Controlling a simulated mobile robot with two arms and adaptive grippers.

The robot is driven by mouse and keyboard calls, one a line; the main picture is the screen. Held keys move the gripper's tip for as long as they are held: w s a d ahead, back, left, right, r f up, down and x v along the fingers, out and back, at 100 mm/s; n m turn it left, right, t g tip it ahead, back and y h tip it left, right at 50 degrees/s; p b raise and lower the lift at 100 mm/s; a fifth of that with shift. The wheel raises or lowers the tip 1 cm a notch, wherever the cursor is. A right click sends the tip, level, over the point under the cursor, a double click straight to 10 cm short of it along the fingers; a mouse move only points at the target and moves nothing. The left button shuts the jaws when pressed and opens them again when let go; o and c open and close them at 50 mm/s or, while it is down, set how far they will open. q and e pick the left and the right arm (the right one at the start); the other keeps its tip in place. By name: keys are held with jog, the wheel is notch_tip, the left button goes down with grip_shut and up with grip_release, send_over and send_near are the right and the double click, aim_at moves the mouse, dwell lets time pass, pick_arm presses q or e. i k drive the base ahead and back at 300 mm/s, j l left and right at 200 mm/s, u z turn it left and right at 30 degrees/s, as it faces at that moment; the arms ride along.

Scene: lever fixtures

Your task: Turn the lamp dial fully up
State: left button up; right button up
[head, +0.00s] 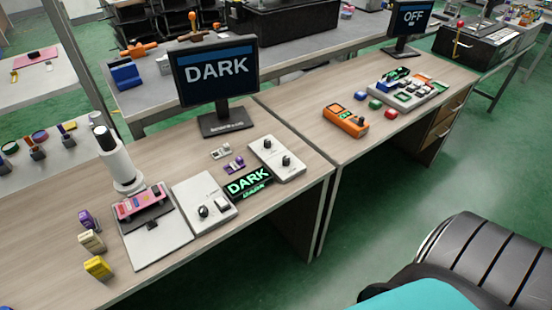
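A white box (192,190) on the near desk carries a black dial (203,212) and a rocker switch (221,204). A second white box (279,168) to its right carries two black knobs, one at the back (267,143) and one nearer the front (286,160). I cannot tell which of these is the lamp dial, and their settings are too small to read. A small display (248,183) between the boxes reads "DARK" in green. A monitor (215,72) behind also reads "DARK". Neither of my grippers is in view.
A white cylindrical device (115,160) with a pink tray (140,202) stands left of the boxes. Yellow (97,267) and purple (88,220) small blocks are near it. An orange device (346,120) sits on the right desk; a monitor there (410,18) reads "OFF".

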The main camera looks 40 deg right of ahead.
aim_at(267, 143)
jog(key=z, duration=0.4)
jog(key=i+z, duration=0.15)
jog(key=z, duration=0.7)
jog(key=i+j, duration=0.05)
